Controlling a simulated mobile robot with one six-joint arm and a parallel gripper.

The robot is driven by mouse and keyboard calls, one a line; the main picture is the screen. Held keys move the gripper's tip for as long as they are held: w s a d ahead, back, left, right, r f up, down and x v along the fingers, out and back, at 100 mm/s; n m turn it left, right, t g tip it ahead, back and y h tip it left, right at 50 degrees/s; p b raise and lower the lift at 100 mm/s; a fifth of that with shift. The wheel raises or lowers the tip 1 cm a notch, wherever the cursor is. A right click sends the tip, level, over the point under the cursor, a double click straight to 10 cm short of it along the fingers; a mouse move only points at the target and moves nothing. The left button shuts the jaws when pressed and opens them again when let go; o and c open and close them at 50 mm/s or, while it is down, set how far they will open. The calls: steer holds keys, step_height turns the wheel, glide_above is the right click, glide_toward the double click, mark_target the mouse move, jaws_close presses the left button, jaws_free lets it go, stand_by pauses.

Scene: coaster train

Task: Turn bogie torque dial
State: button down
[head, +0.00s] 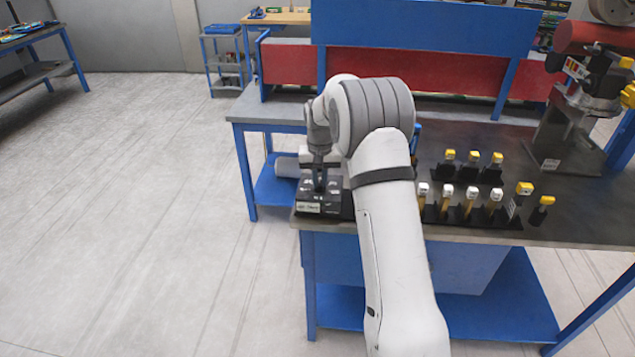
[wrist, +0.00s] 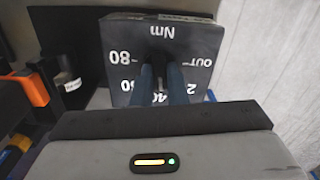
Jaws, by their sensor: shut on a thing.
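The torque dial unit is a dark box (head: 312,202) at the left front corner of the workbench in the head view. In the wrist view its face (wrist: 118,38) shows white markings: "Nm", "OUT", 80, 40 and others partly covered. A dark knob (wrist: 158,58) stands in the middle of the face. My gripper (wrist: 161,75) is shut on the knob, with a blue finger on each side. In the head view my gripper (head: 319,178) points down onto the box. The fingers hide part of the scale, and I cannot tell where the knob points.
Yellow- and white-topped tools (head: 468,202) stand in black racks to the right of my arm. A red and grey machine (head: 583,90) stands at the bench's right. A blue and red panel (head: 425,70) rises behind. The floor at left is clear.

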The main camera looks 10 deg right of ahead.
mark_target(319, 182)
steer(key=shift+w+m, duration=0.1)
steer(key=shift+m, duration=0.6)
steer(key=shift+r, duration=0.1)
steer(key=c, duration=1.4)
jaws_free()
steer(key=shift+c, duration=0.2)
step_height(319, 182, up, 7)
steer(key=shift+r+b, duration=0.1)
steer(key=shift+b, duration=0.65)
steer(key=shift+r, duration=0.25)
